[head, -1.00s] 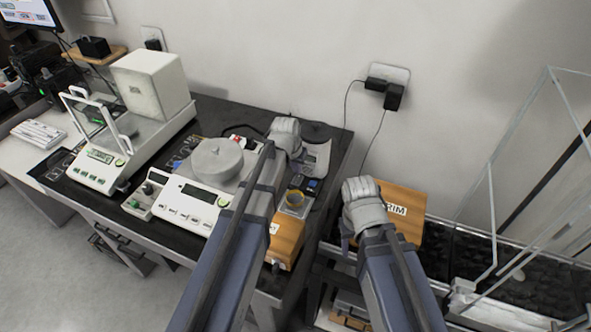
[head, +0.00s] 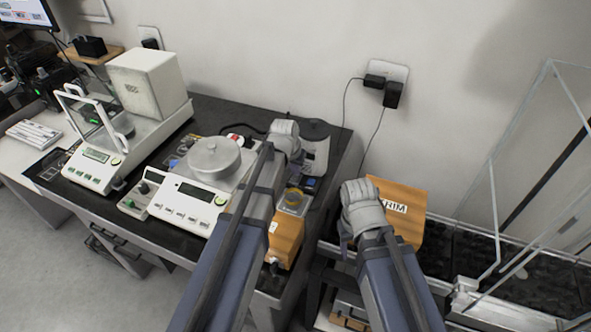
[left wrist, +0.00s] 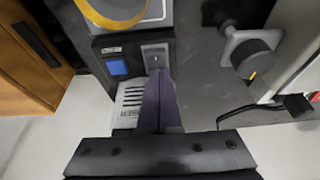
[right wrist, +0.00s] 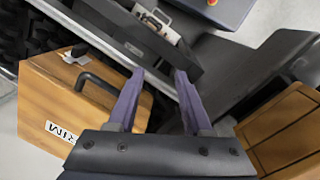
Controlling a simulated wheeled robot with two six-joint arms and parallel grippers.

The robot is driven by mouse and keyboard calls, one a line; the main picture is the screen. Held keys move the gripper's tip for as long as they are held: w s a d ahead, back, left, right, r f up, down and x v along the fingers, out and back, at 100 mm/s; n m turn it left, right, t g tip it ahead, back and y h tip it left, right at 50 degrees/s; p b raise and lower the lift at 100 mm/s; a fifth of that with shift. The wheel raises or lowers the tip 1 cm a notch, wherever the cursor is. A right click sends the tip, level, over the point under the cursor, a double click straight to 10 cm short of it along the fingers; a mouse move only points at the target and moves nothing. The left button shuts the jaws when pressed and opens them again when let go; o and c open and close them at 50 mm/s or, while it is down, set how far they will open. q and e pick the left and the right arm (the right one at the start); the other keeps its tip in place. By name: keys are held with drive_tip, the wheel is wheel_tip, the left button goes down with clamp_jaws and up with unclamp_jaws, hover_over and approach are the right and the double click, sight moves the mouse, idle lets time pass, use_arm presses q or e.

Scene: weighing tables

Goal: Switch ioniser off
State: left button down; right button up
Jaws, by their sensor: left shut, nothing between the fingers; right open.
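In the left wrist view a dark box carries a blue square (left wrist: 117,67) and a grey panel with a small rocker switch (left wrist: 155,55). A white slotted part (left wrist: 130,100) with lettering sits below it; I take this unit for the ioniser. In the head view it is the pale device (head: 318,158) at the bench's right end, partly hidden by my left arm. My left gripper (left wrist: 159,74) is shut and empty, its tips at the switch's lower edge; contact and the switch's position cannot be told. My right gripper (right wrist: 160,72) is open and empty, beside a wooden case (right wrist: 65,105) with a black handle.
A balance with a round lid (head: 213,158) stands left of my left arm. A dark knob (left wrist: 252,58) is right of the switch. A glass enclosure (head: 535,190) stands at far right.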

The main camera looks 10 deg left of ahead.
use_arm(q)
drive_tip(key=shift+s+a, duration=0.2)
drive_tip(key=shift+s, duration=0.7)
drive_tip(key=shift+w, duration=0.1)
drive_tip(key=shift+r+p, duration=0.75)
drive_tip(key=shift+p, duration=0.1)
drive_tip(key=d+p+v, duration=0.1)
drive_tip(key=p+v, duration=1.1)
drive_tip(key=shift+a+r, duration=0.35)
drive_tip(key=shift+a, duration=0.1)
drive_tip(key=shift+w, duration=0.1)
